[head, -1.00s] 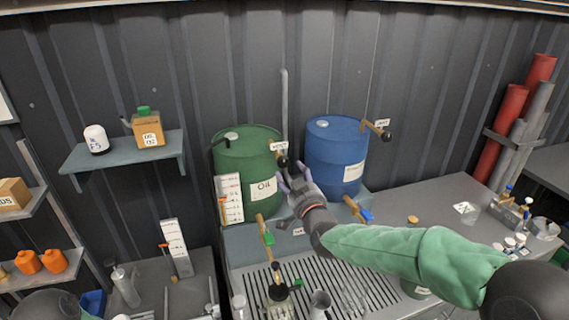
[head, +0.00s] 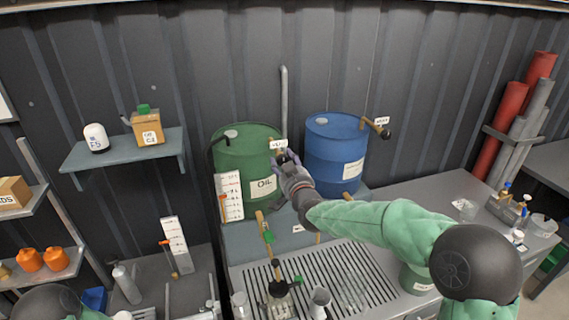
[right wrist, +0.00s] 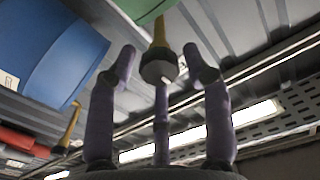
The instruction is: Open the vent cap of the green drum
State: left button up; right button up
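The green drum (head: 240,165), labelled "OIL", stands on the raised shelf beside the blue drum (head: 335,152). Its brass vent pipe (head: 275,147) sticks out at the upper right beside a white tag. My right gripper (head: 285,163) is at the end of this pipe and hides the cap in the head view. In the right wrist view, the dark faceted vent cap (right wrist: 159,67) sits on the brass pipe between the spread purple fingers of my right gripper (right wrist: 159,62). Gaps show between the side fingers and the cap. My left gripper is out of view.
The blue drum has a similar vent with a black cap (head: 385,133) at its upper right. A grated bench top (head: 345,265) with bottles and funnels lies below. A vertical grey pipe (head: 284,100) runs up the wall behind the drums.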

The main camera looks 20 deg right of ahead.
jog(key=c, duration=0.6)
jog(key=shift+c, duration=0.2)
